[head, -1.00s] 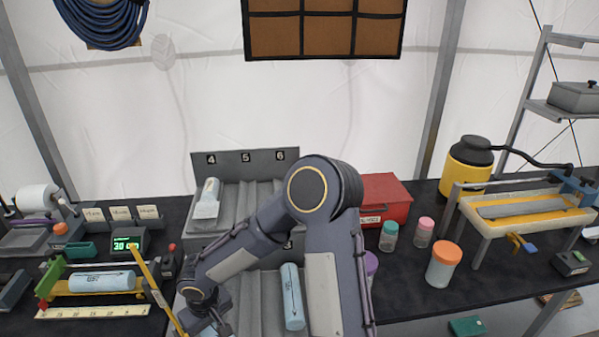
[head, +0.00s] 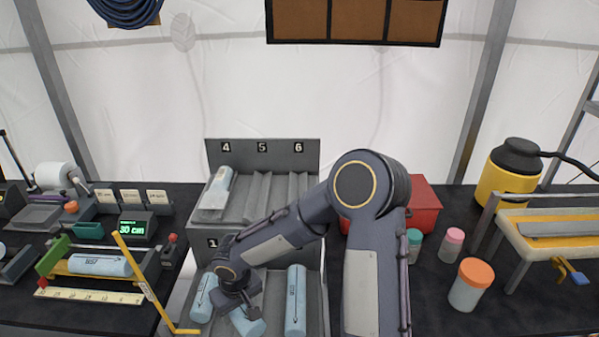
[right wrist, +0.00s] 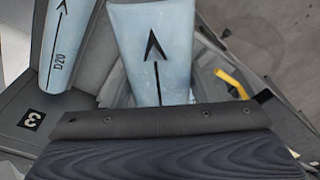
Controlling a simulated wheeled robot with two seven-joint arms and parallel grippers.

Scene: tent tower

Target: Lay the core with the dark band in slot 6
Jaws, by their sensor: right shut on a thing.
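My right gripper (head: 240,305) is shut on a light blue core (head: 248,322) in the lower rack (head: 320,290), around its middle slot. The right wrist view shows this core (right wrist: 153,50) with a black arrow, its near end hidden by the gripper. I cannot tell if it still touches the slot. Another blue core (head: 203,298) lies left of it, and one (head: 296,300) lies right of it, in slot 3. I make out no dark band on any core. The upper rack (head: 262,140) has slots 4, 5 and 6. Slot 4 holds a core (head: 222,183); slots 5 and 6 look empty.
My right arm crosses in front of the racks' right side. At left, a core (head: 100,265) lies on a yellow measuring stand beside a display (head: 138,226) reading 30 cm. A yellow angled rod (head: 146,285) stands left of the lower rack. A red box (head: 425,205) and jars (head: 470,285) stand right.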

